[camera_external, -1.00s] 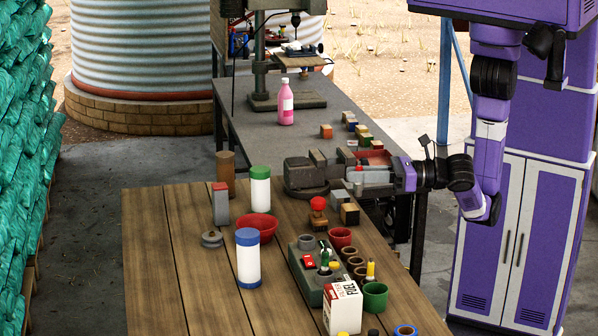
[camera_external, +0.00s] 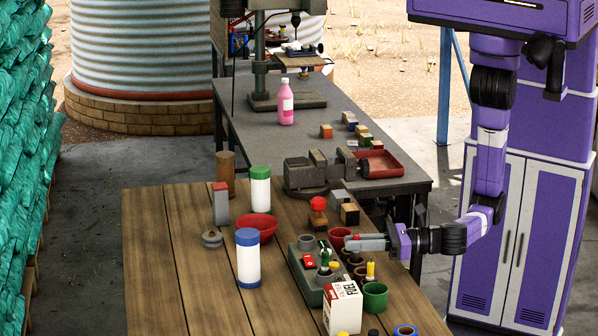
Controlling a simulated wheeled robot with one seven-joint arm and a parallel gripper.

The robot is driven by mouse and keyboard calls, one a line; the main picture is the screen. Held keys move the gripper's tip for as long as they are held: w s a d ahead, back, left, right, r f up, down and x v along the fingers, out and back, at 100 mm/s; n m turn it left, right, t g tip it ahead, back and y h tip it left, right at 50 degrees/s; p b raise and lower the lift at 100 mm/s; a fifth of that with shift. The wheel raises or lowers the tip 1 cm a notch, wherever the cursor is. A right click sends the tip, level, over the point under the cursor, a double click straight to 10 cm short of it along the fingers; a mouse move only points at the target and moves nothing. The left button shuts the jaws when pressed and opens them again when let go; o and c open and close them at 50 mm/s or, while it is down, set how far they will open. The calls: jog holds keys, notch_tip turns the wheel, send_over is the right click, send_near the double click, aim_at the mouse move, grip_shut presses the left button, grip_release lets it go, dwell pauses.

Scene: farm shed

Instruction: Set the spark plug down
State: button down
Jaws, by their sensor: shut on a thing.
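My gripper (camera_external: 350,243) reaches in from the right over the front wooden table, its grey fingers closed, beside the grey-green block. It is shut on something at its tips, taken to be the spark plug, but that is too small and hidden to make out. The fingers cover part of a small red bowl (camera_external: 337,235) and are above several brown cups (camera_external: 354,258). The grey-green block (camera_external: 306,272) stands just left of the fingertips, with small red, green and yellow pieces on it.
A white box (camera_external: 342,308), a green cup (camera_external: 375,297) and a blue tape ring (camera_external: 405,331) stand in front. A red-capped jar (camera_external: 318,214) and wooden blocks (camera_external: 349,214) stand behind. The vise (camera_external: 312,174) is farther back. Bare planks (camera_external: 185,270) lie at left.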

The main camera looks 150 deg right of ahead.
aim_at(387, 271)
jog(key=shift+f, duration=0.7)
jog(key=shift+f, duration=0.15)
jog(key=c, duration=1.4)
grip_release()
jog(key=shift+f+b, duration=0.1)
jog(key=shift+b, duration=0.25)
jog(key=shift+f+b, duration=0.15)
jog(key=shift+b, duration=0.25)
jog(key=shift+o, duration=0.4)
jog(key=v, duration=0.7)
jog(key=shift+s+a+r, duration=0.3)
jog(key=shift+r, duration=0.1)
